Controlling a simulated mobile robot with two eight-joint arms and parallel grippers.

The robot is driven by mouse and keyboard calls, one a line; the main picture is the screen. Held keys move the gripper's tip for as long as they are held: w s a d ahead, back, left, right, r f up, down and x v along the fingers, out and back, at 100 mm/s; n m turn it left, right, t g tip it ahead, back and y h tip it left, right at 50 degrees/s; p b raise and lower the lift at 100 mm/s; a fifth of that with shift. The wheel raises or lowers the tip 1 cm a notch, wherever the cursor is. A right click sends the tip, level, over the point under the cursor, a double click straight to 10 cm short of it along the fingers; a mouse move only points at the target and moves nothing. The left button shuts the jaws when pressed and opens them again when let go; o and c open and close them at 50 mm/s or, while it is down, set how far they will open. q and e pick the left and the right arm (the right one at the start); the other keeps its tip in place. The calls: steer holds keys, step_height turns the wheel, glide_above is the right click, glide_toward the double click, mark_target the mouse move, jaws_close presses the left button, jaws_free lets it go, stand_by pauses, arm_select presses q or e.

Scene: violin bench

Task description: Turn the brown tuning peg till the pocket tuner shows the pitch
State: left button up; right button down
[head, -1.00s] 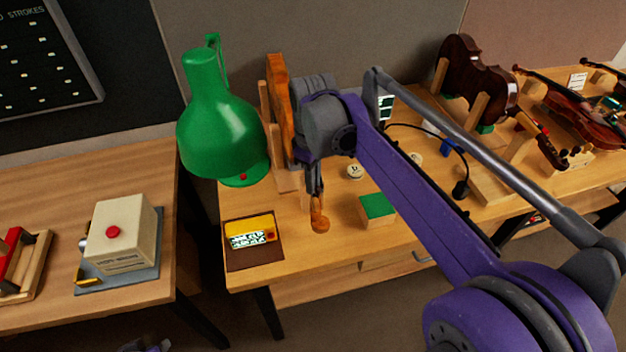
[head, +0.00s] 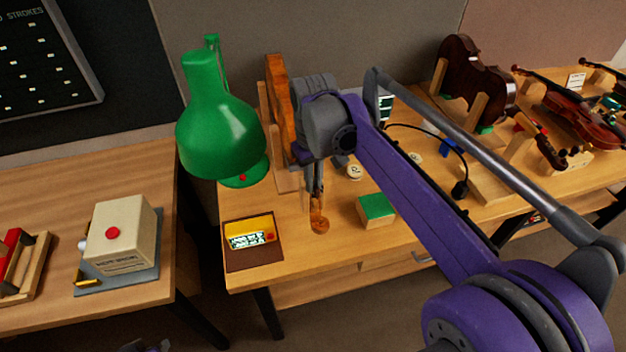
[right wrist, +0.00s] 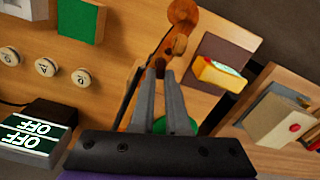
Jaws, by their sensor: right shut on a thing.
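The orange-brown violin stands at the bench's left, its body (head: 279,105) upright and edge-on in the head view. Its scroll end (head: 319,222) shows low, below my right gripper (head: 316,188). In the right wrist view the scroll (right wrist: 182,12) is at the top, and my right gripper (right wrist: 164,72) is shut beside the neck. It is shut on the brown tuning peg, mostly hidden between the fingertips. The yellow pocket tuner (head: 262,224) lies on a dark mat (head: 256,264), its display lit but unreadable. It also shows in the wrist view (right wrist: 212,72).
A green lamp (head: 220,135) stands close left of the violin. A green-topped block (head: 376,209) lies right of the scroll. Other violins (head: 575,112) fill the bench's right. A cream box with a red button (head: 122,236) sits on the left table.

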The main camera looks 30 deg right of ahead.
steer(key=shift+m, duration=0.9)
steer(key=c, duration=0.9)
jaws_free()
step_height(320, 180, up, 11)
steer(key=shift+f+p, duration=0.1)
steer(key=shift+p, duration=0.25)
